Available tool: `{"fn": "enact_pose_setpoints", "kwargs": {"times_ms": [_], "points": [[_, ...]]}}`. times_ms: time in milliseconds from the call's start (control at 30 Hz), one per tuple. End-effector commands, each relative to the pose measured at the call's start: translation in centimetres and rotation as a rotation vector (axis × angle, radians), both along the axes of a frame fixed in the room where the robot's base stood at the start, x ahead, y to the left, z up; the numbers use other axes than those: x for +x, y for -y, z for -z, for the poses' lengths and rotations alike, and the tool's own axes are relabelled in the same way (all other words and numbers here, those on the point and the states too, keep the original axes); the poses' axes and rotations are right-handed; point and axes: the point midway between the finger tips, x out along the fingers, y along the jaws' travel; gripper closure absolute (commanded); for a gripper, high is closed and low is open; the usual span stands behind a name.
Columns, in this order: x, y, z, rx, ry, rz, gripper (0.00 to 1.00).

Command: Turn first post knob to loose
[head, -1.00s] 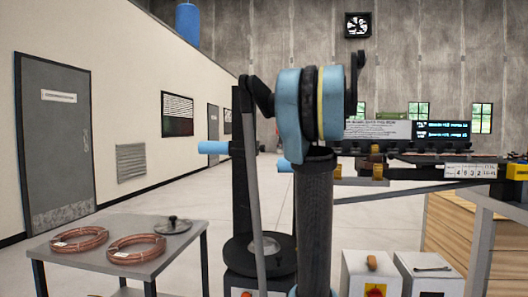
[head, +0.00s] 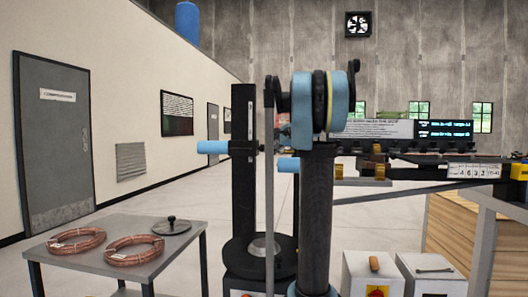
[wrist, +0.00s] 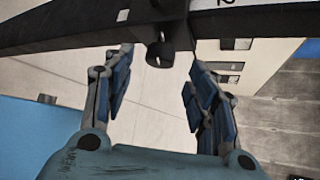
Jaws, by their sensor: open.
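In the wrist view, a short dark knob-like cylinder (wrist: 160,53) projects below a black curved beam (wrist: 75,31). I cannot tell from the picture whether it is the first post knob. My gripper (wrist: 158,62) is open, with one blue-padded finger on each side of this cylinder in the picture. Nothing is held between the fingers, and contact with the cylinder cannot be made out. In the head view, my upright arm hides the gripper and part of the bench. Small brass-coloured fittings (head: 378,172) show along the bench rail to the right of my arm.
A grey table (head: 172,232) at the lower left carries two copper coils (head: 134,250) and a dark round lid (head: 172,226). Two pale boxes (head: 372,272) stand at the lower right. A wooden crate (head: 463,235) is behind a grey frame. Floor at centre left is open.

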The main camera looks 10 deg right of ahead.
Motion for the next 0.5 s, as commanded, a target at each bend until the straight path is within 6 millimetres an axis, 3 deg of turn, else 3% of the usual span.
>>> {"fn": "enact_pose_setpoints", "kwargs": {"times_ms": [200,500], "points": [[2.7,-1.7,1.2,0.001,0.0,-0.002,0.48],[4.2,-2.6,1.9,-0.001,0.0,0.0,0.48]]}}
